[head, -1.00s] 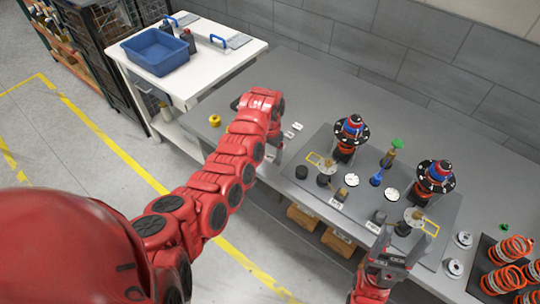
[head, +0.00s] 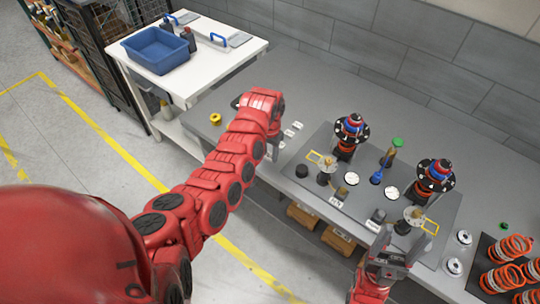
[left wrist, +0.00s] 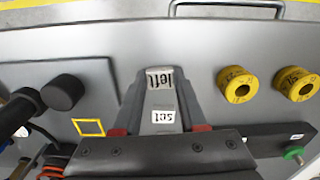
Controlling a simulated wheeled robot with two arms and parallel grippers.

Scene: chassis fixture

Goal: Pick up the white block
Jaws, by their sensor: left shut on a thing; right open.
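A small white block (left wrist: 160,78) marked "left" sits between the fingertips of my left gripper (left wrist: 160,86) in the left wrist view. The gripper is shut on it, down close to the grey table. A second white label marked "set" (left wrist: 165,116) shows between the fingers, nearer the palm; I cannot tell what it sits on. In the head view my left gripper (head: 273,150) is by the table's front edge, with small white blocks (head: 297,125) just beyond it. My right gripper (head: 398,245) is open and empty at the front edge of the dark mat.
The dark mat (head: 318,150) holds two spring assemblies (head: 435,178), black cylinders (head: 302,171) and small parts. A yellow ring (head: 215,119) lies left of my left arm. Orange springs (head: 515,246) stand at right. A blue bin (head: 155,50) is on the white side table.

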